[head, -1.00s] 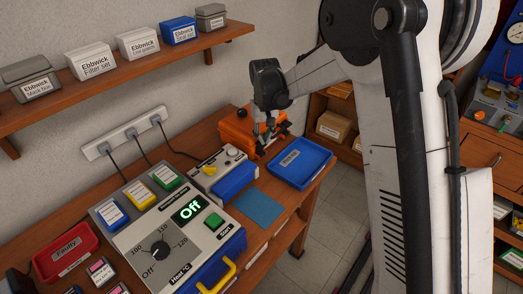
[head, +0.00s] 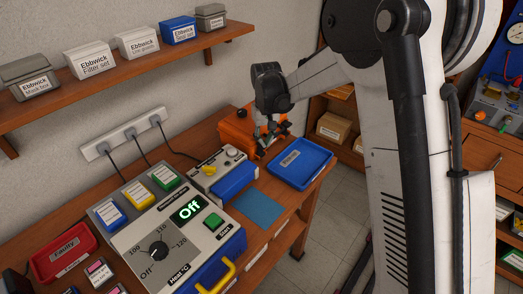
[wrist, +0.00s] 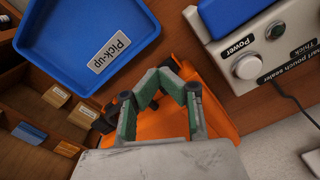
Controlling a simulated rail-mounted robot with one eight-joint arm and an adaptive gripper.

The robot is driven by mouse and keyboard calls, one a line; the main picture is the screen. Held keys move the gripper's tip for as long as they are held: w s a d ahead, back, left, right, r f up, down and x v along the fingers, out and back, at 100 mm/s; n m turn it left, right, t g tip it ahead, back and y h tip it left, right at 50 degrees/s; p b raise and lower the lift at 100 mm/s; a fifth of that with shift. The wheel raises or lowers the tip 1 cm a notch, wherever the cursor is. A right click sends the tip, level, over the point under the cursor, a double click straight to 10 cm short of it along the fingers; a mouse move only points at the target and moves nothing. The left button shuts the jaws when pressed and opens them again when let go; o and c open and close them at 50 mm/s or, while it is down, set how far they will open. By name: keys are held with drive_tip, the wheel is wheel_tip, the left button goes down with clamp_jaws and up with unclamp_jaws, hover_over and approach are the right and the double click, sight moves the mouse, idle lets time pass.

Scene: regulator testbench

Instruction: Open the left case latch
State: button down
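The orange case (head: 233,128) stands at the far end of the bench, against the wall. In the wrist view the case (wrist: 218,88) lies under and behind my fingers. A dark fitting (wrist: 104,118) shows at the case's left edge in that view; I cannot tell whether it is the left latch or its state. My gripper (head: 264,146) is over the front of the case in the head view. In the wrist view its green-padded fingers (wrist: 160,76) bend inward and their tips come together, with nothing seen between them. Contact with the case cannot be told.
A blue Pick-up tray (head: 318,168) lies just right of the case. The pouch sealer (head: 208,172), with a white top and blue front, stands to the left. A blue mat (head: 258,207) lies in front. Shelves with small boxes (head: 333,126) stand beyond the bench end.

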drive_tip(key=shift+s+d+f+b, duration=0.6)
drive_tip(key=shift+d+f+b, duration=0.1)
drive_tip(key=shift+f, duration=0.1)
drive_tip(key=shift+s+d+f+b, duration=0.6)
drive_tip(key=shift+d+f+b, duration=0.05)
drive_tip(key=shift+f, duration=0.15)
idle(0.7)
drive_tip(key=shift+d, duration=0.15)
idle(0.3)
drive_tip(key=shift+s+d+r+b, duration=0.1)
drive_tip(key=shift+s+d+b, duration=0.05)
drive_tip(key=shift+s+d, duration=0.65)
drive_tip(key=shift+s+d+r+b, duration=0.15)
drive_tip(key=shift+s+d, duration=0.4)
drive_tip(key=shift+d, duration=0.3)
wheel_tip(320, 180, up, 9)
drive_tip(key=p, duration=0.4)
idle(0.5)
drive_tip(key=s+d+r+m+t, duration=0.25)
drive_tip(key=s+d+r, duration=0.55)
drive_tip(key=s+r, duration=0.4)
drive_tip(key=s+d+f+m+t, duration=0.1)
drive_tip(key=s+d+t, duration=0.1)
drive_tip(key=s, duration=0.5)
drive_tip(key=s+d+f+t+b, duration=0.1)
drive_tip(key=s+d+t, duration=0.1)
drive_tip(key=s, duration=0.6)
drive_tip(key=shift+s+d+m+t, duration=0.3)
drive_tip(key=shift+d+m+t, duration=0.05)
drive_tip(key=shift+d, duration=0.35)
